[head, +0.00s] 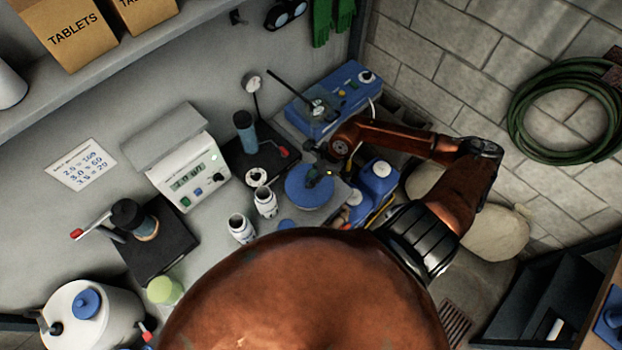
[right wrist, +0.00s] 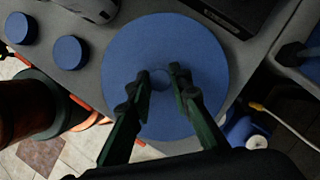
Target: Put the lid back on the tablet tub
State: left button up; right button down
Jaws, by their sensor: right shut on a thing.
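The lid is a wide round blue disc (head: 305,192) at the bench's right end, with a small knob in its middle. My right gripper (head: 319,173) is over it from above. In the right wrist view the two green fingertips (right wrist: 168,80) are closed on the knob of the blue lid (right wrist: 130,45). I cannot tell whether the lid rests on a surface or hangs just above it. I cannot make out the tablet tub with certainty; nothing under the lid shows. My left gripper is not in view.
Two open white bottles (head: 241,228) (head: 265,202) stand left of the lid. A meter with a display (head: 188,178) and a blue device (head: 332,98) stand behind. A blue container (head: 376,180) is close on the right. Small blue caps (right wrist: 70,52) lie near the lid.

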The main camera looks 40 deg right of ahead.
jog(key=shift+f+b, duration=0.2)
jog(key=shift+b, duration=0.3)
dwell(1.0)
dwell(0.3)
jog(key=c, duration=1.7)
grip_release()
jog(key=shift+o, duration=0.6)
jog(key=o, duration=0.4)
jog(key=shift+r, duration=0.2)
jog(key=shift+r+p, duration=1.9)
jog(key=shift+r, duration=1.45)
